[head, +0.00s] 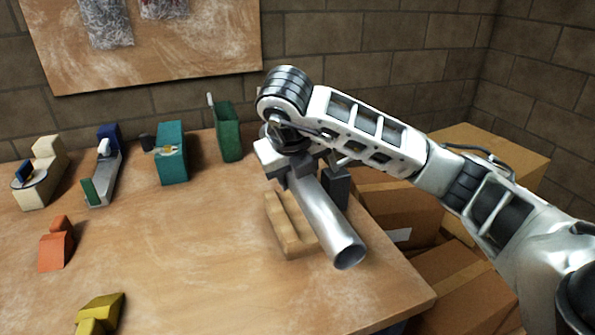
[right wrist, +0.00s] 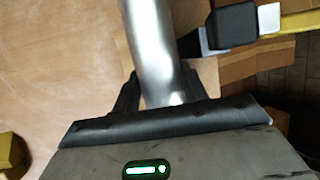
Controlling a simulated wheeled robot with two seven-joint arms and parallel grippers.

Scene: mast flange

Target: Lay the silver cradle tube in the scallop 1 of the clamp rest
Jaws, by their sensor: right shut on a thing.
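The silver cradle tube (head: 330,222) is a smooth hollow cylinder, held slanting, with its open end toward the front right in the head view. My right gripper (head: 318,178) is shut on its rear part. In the right wrist view the tube (right wrist: 150,45) runs up from between the dark fingers (right wrist: 158,92). A tan grooved block (head: 290,230), which looks like the clamp rest, sits on the table below and left of the tube. The tube hides part of its right side, and I cannot tell whether they touch. My left gripper is not in view.
A wooden table (head: 190,260) carries a cream fixture (head: 42,175), a grey-and-blue one (head: 103,170), a teal block (head: 171,155) and a green holder (head: 228,132). Orange (head: 57,245) and yellow (head: 100,313) blocks lie at left. Cardboard boxes (head: 470,275) stand beyond the right edge.

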